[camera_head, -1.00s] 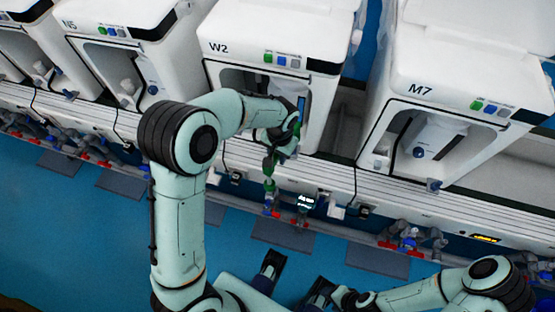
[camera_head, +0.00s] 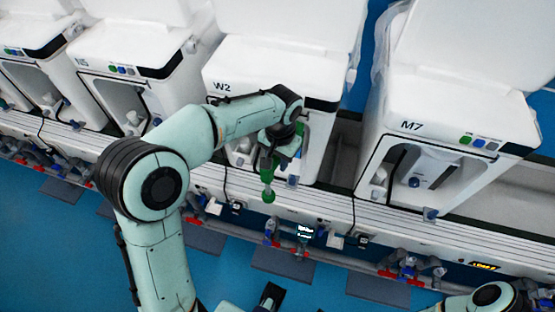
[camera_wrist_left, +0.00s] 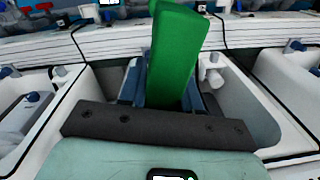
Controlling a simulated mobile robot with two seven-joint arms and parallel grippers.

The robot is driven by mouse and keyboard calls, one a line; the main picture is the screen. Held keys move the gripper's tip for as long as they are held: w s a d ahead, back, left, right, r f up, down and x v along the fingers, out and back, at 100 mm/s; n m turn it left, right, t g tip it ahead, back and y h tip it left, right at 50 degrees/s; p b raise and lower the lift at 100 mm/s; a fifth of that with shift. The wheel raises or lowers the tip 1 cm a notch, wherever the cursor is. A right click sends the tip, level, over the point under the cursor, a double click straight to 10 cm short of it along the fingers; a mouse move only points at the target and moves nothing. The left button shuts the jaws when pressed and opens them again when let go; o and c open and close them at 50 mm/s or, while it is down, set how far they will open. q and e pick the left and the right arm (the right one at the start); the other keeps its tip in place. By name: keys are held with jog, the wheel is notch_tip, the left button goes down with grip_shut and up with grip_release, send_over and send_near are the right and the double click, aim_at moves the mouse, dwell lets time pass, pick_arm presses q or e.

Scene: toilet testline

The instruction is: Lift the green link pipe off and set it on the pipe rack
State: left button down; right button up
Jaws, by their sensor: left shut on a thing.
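The green link pipe (camera_head: 268,184) hangs from my left gripper (camera_head: 278,153), in front of the white unit marked W2. My left gripper is shut on it. In the head view the pipe's lower end shows apart from the fitting (camera_head: 271,228) below it. In the left wrist view the green pipe (camera_wrist_left: 174,55) stands up large between the blue-grey fingers. One dark finger (camera_head: 268,297), seemingly my right gripper's, shows at the bottom edge; the rest of that gripper is out of frame. I cannot make out a pipe rack.
White units stand in a row, including N5 (camera_head: 120,80) and M7 (camera_head: 440,140). A white rail (camera_head: 330,208) runs in front of them. Below it are red and grey valves (camera_head: 410,270) and dark floor mats (camera_head: 285,261). The blue floor at the lower left is open.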

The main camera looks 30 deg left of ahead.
pick_arm(q)
jog(key=shift+r+p, duration=1.45)
jog(key=shift+r, duration=0.4)
jog(key=shift+f, duration=0.1)
